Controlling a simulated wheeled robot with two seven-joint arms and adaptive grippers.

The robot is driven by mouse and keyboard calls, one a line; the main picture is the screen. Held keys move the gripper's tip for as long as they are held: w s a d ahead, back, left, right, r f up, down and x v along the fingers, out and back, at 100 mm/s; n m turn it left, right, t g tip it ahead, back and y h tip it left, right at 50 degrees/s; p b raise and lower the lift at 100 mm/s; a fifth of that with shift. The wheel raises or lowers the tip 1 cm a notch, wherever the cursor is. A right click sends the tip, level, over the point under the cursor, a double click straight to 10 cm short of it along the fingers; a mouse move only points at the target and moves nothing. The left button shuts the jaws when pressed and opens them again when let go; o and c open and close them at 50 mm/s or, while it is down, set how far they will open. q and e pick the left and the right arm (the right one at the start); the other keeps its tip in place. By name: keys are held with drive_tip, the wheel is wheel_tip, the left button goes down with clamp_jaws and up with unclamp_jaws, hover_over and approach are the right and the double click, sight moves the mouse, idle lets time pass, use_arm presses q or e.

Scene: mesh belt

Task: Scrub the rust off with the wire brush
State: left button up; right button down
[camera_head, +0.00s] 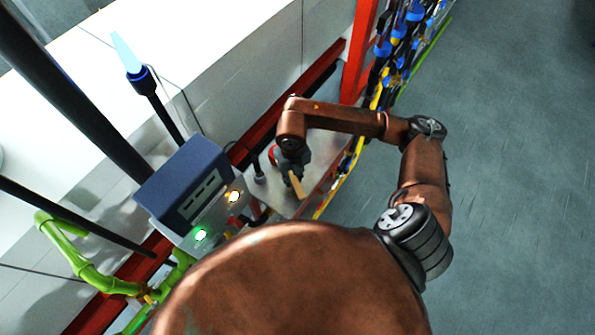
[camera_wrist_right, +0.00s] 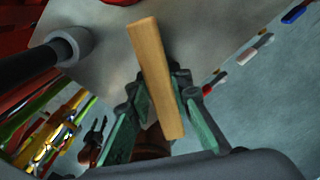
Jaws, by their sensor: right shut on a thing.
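My right gripper (camera_head: 292,170) is above a light grey metal surface (camera_head: 322,150) beside the red frame. It is shut on a pale wooden bar, which looks like the handle of the wire brush (camera_head: 297,185). In the right wrist view the wooden bar (camera_wrist_right: 155,70) runs tilted between the green finger pads of the gripper (camera_wrist_right: 160,108). The bristles cannot be made out in either view. I cannot tell any rust patch on the grey surface, nor whether the brush touches it. My left gripper is not in view.
A blue-grey control box (camera_head: 185,185) with lit green and amber buttons stands left of the gripper. A dark post (camera_wrist_right: 35,62) with a grey collar rises close by. Red rails (camera_head: 345,60), yellow-green pipes and blue fittings (camera_head: 400,40) edge the surface. Open floor (camera_head: 510,150) lies right.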

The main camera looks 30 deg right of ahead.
sight(293, 177)
drive_tip(key=shift+r+p, duration=0.35)
drive_tip(key=shift+r, duration=0.55)
drive_tip(key=shift+r+p, duration=0.9)
drive_tip(key=shift+r, duration=0.9)
